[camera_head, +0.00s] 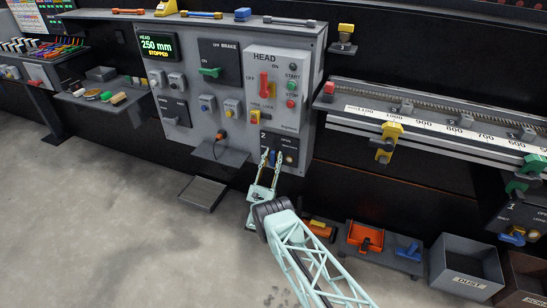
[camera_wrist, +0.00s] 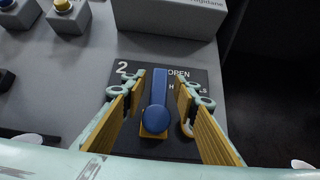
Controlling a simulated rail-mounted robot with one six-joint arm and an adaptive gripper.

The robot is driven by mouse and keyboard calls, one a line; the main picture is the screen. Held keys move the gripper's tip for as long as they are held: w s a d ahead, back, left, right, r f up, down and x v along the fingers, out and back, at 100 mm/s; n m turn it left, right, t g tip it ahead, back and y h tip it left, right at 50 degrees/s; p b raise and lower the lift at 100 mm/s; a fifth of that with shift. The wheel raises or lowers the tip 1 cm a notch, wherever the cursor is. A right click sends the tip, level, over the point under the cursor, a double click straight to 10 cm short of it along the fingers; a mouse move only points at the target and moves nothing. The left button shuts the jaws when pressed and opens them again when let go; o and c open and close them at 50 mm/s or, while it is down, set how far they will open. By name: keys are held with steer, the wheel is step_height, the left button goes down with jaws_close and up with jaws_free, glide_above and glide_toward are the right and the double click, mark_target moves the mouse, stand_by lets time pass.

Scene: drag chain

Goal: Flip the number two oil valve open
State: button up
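The number two valve is a black plate (camera_wrist: 122,80) marked "2" and "OPEN", with a blue lever (camera_wrist: 159,90) on a round hub over an orange base (camera_wrist: 151,135). In the wrist view the lever runs from the hub up the picture. My gripper (camera_wrist: 159,88) is open, with one finger on each side of the lever. Gaps show between the lever and both fingers. In the head view my gripper (camera_head: 271,170) reaches up from below to the valve plate (camera_head: 285,143) at the grey panel's lower right. The other plate lettering is partly hidden by the fingers.
The grey control panel (camera_head: 225,125) carries switches and buttons, with a small shelf (camera_head: 218,152) left of the valve. A ruled rail (camera_head: 440,122) extends to the right. Bins, including one marked "DUST" (camera_head: 466,278), stand lower right. The floor at left is mostly clear.

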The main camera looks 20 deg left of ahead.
steer(key=shift+s+f, duration=0.1)
steer(key=v, duration=1.1)
steer(key=shift+s+f, duration=0.2)
steer(key=shift+f, duration=0.1)
steer(key=shift+a, duration=0.15)
steer(key=shift+w+a, duration=0.1)
